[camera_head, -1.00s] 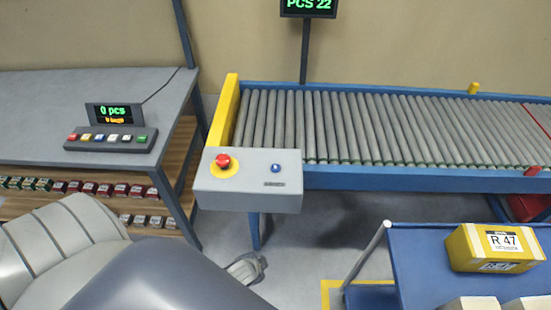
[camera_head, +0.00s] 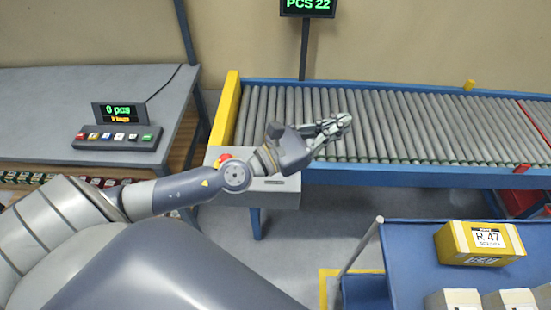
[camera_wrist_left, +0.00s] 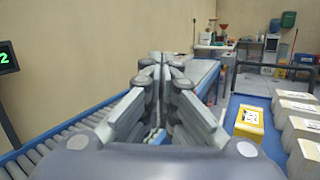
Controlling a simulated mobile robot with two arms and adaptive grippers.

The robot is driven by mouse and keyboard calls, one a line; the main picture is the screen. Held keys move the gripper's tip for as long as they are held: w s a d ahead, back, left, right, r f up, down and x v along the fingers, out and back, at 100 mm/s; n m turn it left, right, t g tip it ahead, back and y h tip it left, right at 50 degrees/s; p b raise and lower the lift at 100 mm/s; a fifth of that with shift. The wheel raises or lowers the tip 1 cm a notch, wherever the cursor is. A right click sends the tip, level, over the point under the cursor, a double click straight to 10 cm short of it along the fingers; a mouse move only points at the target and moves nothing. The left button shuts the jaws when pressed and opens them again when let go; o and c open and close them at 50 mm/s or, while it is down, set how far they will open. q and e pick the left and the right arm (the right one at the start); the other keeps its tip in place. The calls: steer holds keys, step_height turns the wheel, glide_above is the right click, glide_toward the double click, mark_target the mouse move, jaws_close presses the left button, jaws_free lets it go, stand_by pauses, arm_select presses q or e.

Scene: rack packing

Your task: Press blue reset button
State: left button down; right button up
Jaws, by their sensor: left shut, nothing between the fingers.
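The grey control box (camera_head: 272,198) stands at the left end of the roller conveyor. A bit of the red button (camera_head: 224,157) shows beside my arm. My left gripper (camera_head: 343,122) is shut and empty, above the rollers to the right of the box. In the left wrist view the closed fingers (camera_wrist_left: 163,62) point along the conveyor. My right gripper is not in view.
The roller conveyor (camera_head: 420,125) runs right with a blue rail. A blue table (camera_head: 410,270) at lower right carries a yellow R 47 box (camera_head: 465,245) and white boxes. A panel with coloured buttons (camera_head: 118,140) sits on the left bench. A PCS 22 display (camera_head: 308,6) stands behind.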

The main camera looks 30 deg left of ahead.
arm_select(q)
steer(key=a+f+m+g+y, duration=0.15)
steer(key=f+m+g, duration=0.3)
steer(key=m, duration=0.45)
steer(key=a+f+m+g, duration=0.3)
steer(key=f+m, duration=0.3)
steer(key=m, duration=0.3)
steer(key=a+f+m+y, duration=0.1)
steer(key=a+m+y, duration=0.1)
steer(key=a, duration=0.4)
steer(key=w+a+f+m+y, duration=0.1)
steer(key=a+f+m+y, duration=0.1)
steer(key=a, duration=0.5)
steer(key=shift+m+g+y, duration=0.45)
steer(key=shift+m+y, duration=0.15)
steer(key=shift+y, duration=0.25)
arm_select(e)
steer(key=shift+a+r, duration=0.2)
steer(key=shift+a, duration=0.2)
arm_select(q)
steer(key=shift+d+f, duration=0.1)
steer(key=shift+f, duration=0.05)
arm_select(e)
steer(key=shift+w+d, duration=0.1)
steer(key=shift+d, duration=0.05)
